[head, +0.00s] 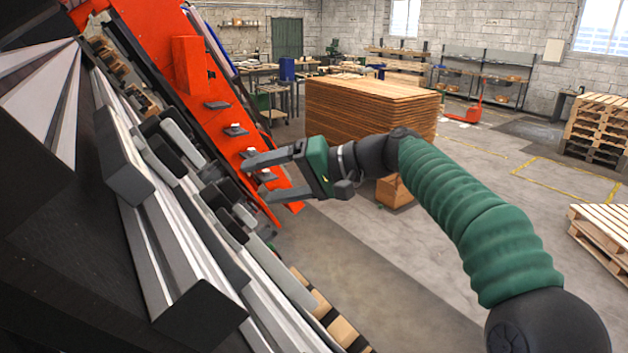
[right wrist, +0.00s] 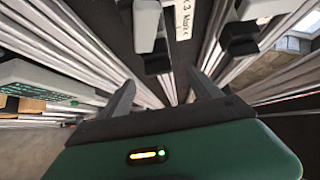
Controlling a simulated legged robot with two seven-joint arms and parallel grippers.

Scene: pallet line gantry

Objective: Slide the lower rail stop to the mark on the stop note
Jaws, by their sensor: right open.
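My right gripper (head: 256,180) is open and empty in front of the aluminium rails (head: 178,258) in the head view. Its two fingers (right wrist: 162,92) point at the rails in the right wrist view. Several grey and black stop blocks sit on the rails, among them a grey one (head: 182,142) and a black one (head: 232,226). In the right wrist view a grey block (right wrist: 146,25) is ahead of the fingers, with another black block (right wrist: 240,38) to the right. A white note (right wrist: 185,18) with partly legible lettering shows between them. I cannot tell which block is the lower rail stop.
An orange-red gantry beam (head: 165,50) rises behind the rails. A large stack of brown boards (head: 370,108) stands behind my right arm, with a cardboard box (head: 394,191) near it. Pallets (head: 602,228) stand at the right. The floor between is open.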

